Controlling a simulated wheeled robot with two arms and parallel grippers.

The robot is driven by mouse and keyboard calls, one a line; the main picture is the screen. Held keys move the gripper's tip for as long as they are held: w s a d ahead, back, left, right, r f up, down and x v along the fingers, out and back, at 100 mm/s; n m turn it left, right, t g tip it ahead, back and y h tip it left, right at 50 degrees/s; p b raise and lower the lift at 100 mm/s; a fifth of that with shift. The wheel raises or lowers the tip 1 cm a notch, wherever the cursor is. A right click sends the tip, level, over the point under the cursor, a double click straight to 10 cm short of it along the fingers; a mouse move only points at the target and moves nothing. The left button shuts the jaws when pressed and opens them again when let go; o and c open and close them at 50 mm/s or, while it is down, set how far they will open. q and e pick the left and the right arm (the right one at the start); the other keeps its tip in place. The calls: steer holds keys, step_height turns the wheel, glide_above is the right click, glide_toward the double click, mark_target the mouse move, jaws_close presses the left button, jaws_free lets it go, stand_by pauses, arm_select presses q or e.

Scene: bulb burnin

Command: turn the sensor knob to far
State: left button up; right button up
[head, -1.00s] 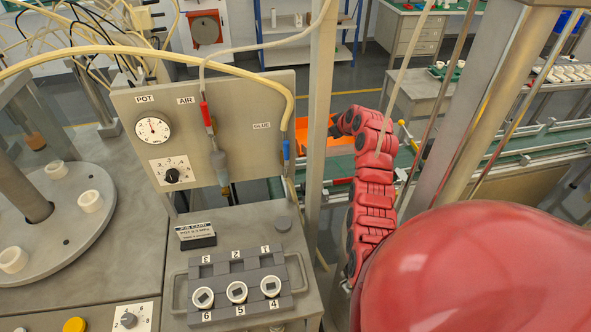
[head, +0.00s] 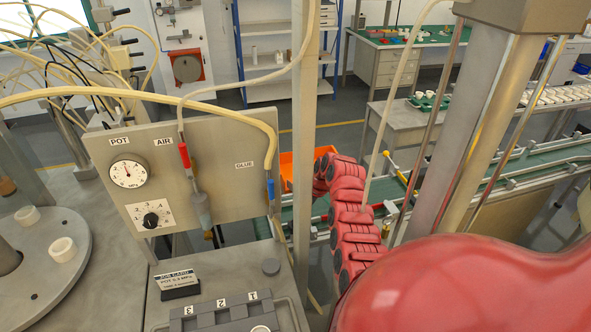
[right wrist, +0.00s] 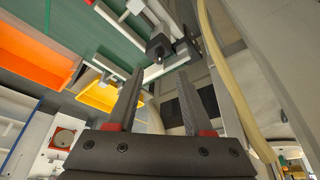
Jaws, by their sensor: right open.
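In the right wrist view a small dark block with a rounded black end (right wrist: 157,48) sits on a light rail beside the green belt. It may be the sensor with its knob, but no scale or pointer can be read. My right gripper (right wrist: 160,76) is open and empty, its two dark fingers pointing toward that block, apparently apart from it. In the head view my red right arm reaches toward the conveyor, and its gripper is hidden behind the steel post. My left gripper is not in view.
An orange bin (head: 287,168) stands by the conveyor (head: 540,160); a yellow bin (right wrist: 99,96) shows in the right wrist view. A steel post (head: 304,120) and pale hose (right wrist: 226,80) are close to the right arm. A gauge panel (head: 215,150) with a black knob (head: 151,220) stands left.

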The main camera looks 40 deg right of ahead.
steer(key=b+x, duration=0.3)
steer(key=x, duration=0.2)
steer(key=shift+f, duration=0.4)
steer(key=shift+w+f+b, duration=0.35)
steer(key=shift+f+b, duration=0.05)
steer(key=shift+b, duration=0.3)
steer(key=shift+a, duration=0.1)
jaws_close()
steer(key=shift+r, duration=0.1)
